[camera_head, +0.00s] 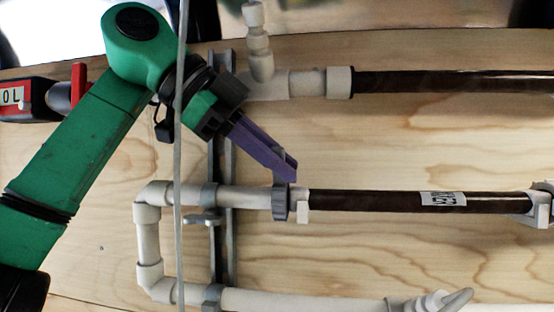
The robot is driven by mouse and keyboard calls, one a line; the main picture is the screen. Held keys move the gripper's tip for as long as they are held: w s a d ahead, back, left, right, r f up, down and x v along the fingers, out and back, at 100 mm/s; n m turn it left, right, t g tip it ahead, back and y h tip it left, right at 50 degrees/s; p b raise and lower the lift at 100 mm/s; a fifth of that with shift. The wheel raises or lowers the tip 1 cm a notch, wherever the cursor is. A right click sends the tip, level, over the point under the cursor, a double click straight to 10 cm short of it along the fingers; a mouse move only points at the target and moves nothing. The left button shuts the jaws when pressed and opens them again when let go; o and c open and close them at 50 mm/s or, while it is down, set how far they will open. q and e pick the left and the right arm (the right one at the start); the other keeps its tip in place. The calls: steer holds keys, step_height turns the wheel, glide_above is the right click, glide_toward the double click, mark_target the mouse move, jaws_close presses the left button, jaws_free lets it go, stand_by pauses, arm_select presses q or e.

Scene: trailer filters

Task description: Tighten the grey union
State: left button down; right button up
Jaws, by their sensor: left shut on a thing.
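The grey union (281,202) is a dark grey ring on the middle pipe line, between a cream pipe stub on its left and a dark filter tube (385,201) with a label on its right. My left gripper (288,172) comes in from the upper left, its purple fingers pointing down to the right. The fingertips are at the top of the union, and the gripper is shut on it. The exact contact is partly hidden by the fingers. My right gripper is not in view.
Another dark filter tube (450,82) runs along the top, with a cream tee (262,85) on its left. A grey vertical rail (222,255) and a thin grey line cross on the left. A red-handled valve (78,84) is at the upper left. Bare wood lies between the pipes.

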arm_select(q)
steer(key=c, duration=0.9)
jaws_free()
steer(key=shift+w, duration=0.1)
steer(key=v, duration=0.7)
steer(key=shift+a+r, duration=0.1)
